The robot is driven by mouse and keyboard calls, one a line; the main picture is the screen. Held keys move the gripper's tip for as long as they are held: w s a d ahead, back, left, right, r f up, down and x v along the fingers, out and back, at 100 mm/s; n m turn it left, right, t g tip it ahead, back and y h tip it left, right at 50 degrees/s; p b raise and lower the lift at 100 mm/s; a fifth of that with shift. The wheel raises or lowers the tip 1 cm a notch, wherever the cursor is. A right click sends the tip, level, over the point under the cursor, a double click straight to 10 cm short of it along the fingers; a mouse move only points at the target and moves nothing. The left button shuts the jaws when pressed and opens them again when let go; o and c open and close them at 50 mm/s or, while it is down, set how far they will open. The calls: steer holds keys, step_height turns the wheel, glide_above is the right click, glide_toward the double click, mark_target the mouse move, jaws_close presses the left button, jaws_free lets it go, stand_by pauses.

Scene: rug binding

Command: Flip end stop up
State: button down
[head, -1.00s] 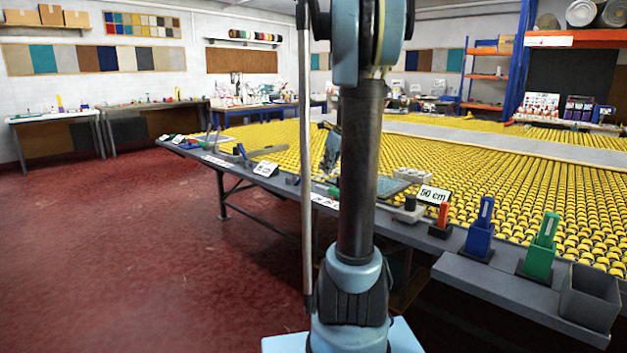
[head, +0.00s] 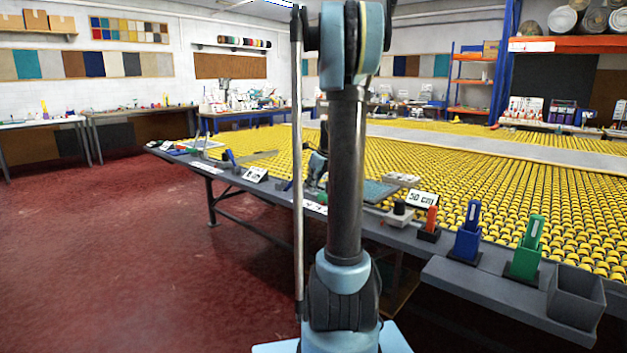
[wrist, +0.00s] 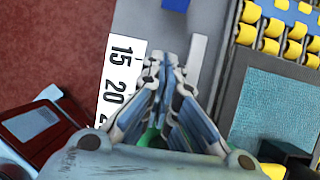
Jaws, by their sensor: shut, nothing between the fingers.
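My gripper (wrist: 165,72) is shut and empty, pointing down over the grey edge of the roller table in the wrist view. A light grey bar (wrist: 198,48) lies just right of the fingertips. Either may belong to the end stop; I cannot tell which, nor whether the stop is up or down. A white number strip (wrist: 122,75) lies left of the fingers. A green part (wrist: 149,136) shows partly behind the fingers. In the head view my arm hides most of this spot.
A teal mat (wrist: 275,105) lies right of the gripper, beside yellow rollers (head: 480,180). A red-and-grey object (wrist: 35,125) is at lower left. Orange (head: 431,219), blue (head: 467,240) and green (head: 526,255) holders and a grey bin (head: 575,297) stand along the edge. Red floor is open left.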

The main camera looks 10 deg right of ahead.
mark_target(305, 197)
steer(key=x, duration=0.3)
steer(key=shift+f, duration=0.15)
steer(key=shift+w+a+r, duration=0.6)
steer(key=shift+w+r, duration=0.2)
steer(key=shift+r, duration=0.15)
steer(key=shift+w+a+r, duration=0.25)
steer(key=shift+w+r, duration=0.1)
steer(key=shift+r, duration=0.15)
steer(key=shift+d+r, duration=0.1)
